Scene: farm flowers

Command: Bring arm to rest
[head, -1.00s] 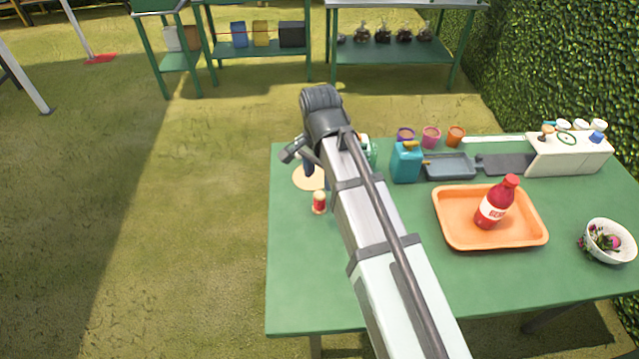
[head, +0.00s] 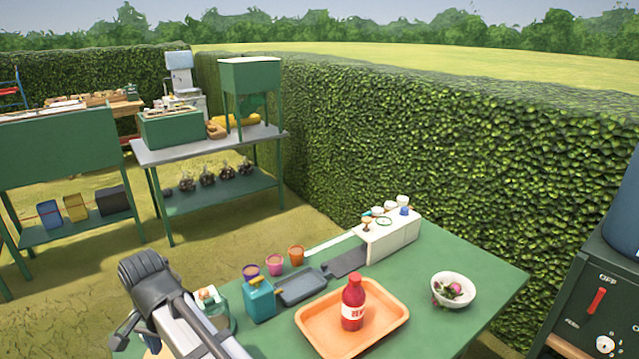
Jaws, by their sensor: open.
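My arm (head: 185,320) shows at the lower left of the head view. It is a pale link ending in a dark rounded joint, and it rises over the left end of the green table (head: 440,325). A small grey part of the arm sticks out to the left below the joint. My gripper's fingers do not show. I see nothing held by the arm.
A red bottle (head: 353,303) stands upright in an orange tray (head: 397,312). A teal container (head: 260,300), a grey tray (head: 302,287), three small pots, a white box (head: 392,240) and a white bowl (head: 466,283) are around it. A dark cabinet (head: 592,290) stands at right.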

